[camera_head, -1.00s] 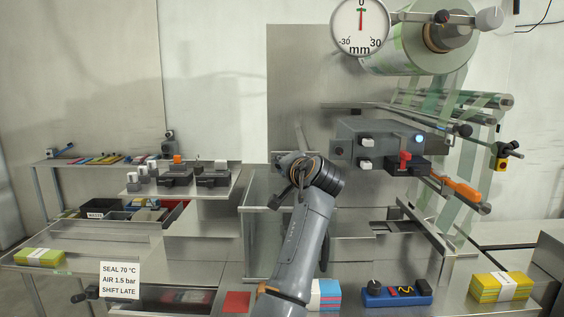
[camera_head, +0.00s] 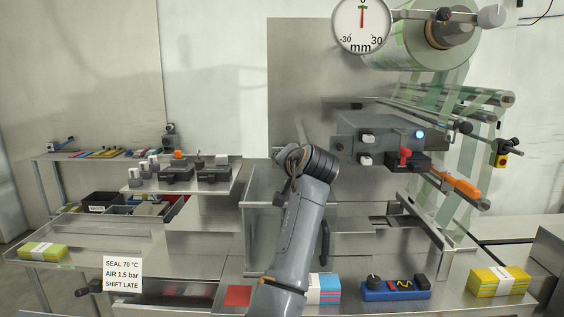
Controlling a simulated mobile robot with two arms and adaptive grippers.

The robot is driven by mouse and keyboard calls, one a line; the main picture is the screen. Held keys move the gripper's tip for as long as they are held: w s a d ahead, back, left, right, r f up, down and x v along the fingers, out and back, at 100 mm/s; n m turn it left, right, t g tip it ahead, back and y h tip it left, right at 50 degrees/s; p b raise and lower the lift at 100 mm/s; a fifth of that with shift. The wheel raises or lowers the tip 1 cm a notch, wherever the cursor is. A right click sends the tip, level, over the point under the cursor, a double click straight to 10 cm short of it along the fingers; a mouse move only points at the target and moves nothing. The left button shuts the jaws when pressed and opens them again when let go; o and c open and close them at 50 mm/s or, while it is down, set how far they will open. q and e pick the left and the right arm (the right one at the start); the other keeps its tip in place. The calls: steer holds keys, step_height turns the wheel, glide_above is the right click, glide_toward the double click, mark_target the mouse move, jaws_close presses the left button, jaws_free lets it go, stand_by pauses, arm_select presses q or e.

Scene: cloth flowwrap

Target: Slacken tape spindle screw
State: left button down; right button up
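A printed film roll (camera_head: 432,45) hangs at the upper right on a spindle with a dark hub. A grey knob (camera_head: 491,15) and a small black knob (camera_head: 441,16) sit on the bar by its end. I cannot tell which part is the tape spindle screw. A round mm gauge (camera_head: 361,25) hangs beside the roll, its red needle near 0. One of my grey arms rises from the bottom centre to a dark joint in front of the metal back plate (camera_head: 298,90). I cannot see a gripper clearly on it; neither gripper shows.
The grey control box (camera_head: 378,136) with a red lever (camera_head: 405,157) stands right of my arm. An orange handle (camera_head: 460,187) juts out below the film rollers. A blue box (camera_head: 396,290) and a yellow-green stack (camera_head: 498,281) lie on the front ledge.

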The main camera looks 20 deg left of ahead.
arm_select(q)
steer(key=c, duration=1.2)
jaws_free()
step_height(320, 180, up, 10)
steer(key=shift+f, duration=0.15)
